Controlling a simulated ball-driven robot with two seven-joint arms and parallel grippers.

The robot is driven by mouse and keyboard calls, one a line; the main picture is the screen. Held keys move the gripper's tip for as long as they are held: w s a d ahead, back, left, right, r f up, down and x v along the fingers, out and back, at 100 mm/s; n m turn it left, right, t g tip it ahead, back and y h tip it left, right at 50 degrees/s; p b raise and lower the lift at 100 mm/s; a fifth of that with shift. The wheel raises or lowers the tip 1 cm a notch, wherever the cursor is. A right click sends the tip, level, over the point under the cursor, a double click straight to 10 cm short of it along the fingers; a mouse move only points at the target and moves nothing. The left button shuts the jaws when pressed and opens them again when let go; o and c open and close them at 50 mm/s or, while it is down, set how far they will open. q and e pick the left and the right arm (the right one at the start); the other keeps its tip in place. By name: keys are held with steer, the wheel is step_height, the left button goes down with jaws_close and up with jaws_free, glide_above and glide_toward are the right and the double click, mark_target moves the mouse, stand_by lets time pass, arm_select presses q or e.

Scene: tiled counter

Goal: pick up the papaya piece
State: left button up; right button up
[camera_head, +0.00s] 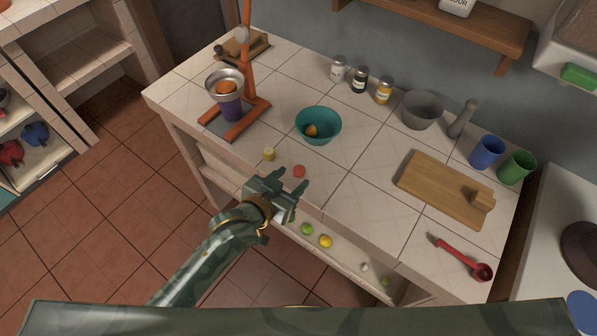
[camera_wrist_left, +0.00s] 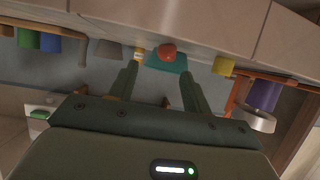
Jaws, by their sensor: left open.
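An orange-red piece (camera_head: 299,171), which I take to be the papaya piece, lies near the front edge of the tiled counter (camera_head: 345,200). In the left wrist view, where the scene looks upside down, this papaya piece (camera_wrist_left: 167,51) shows between and beyond my fingers. My left gripper (camera_head: 292,181) is open and empty just in front of it, at the counter's front edge. Its two fingers (camera_wrist_left: 160,74) point toward the piece without visibly touching it. My right gripper is not in view.
A yellow piece (camera_head: 269,154) lies left of the papaya piece. A teal bowl (camera_head: 330,118) with an orange piece (camera_head: 312,131) stands behind. An orange press stand (camera_head: 248,108) is at left, a cutting board (camera_head: 435,190) and red spoon (camera_head: 460,257) at right. A lower shelf holds small fruits.

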mark_target(299, 169)
arm_select(q)
steer(key=shift+w+d+f, duration=0.15)
steer(key=shift+w+d, duration=0.05)
steer(key=shift+w, duration=0.1)
steer(key=b+x, duration=0.1)
steer(key=x, duration=0.1)
steer(key=b+x, duration=0.1)
steer(key=x, duration=0.1)
steer(key=shift+w+a+f, duration=0.2)
steer(key=shift+w+f, duration=0.05)
steer(key=shift+w, duration=0.1)
steer(key=shift+w+d, duration=0.2)
steer(key=shift+w, duration=0.1)
steer(key=shift+c, duration=1)
steer(key=c, duration=0.8)
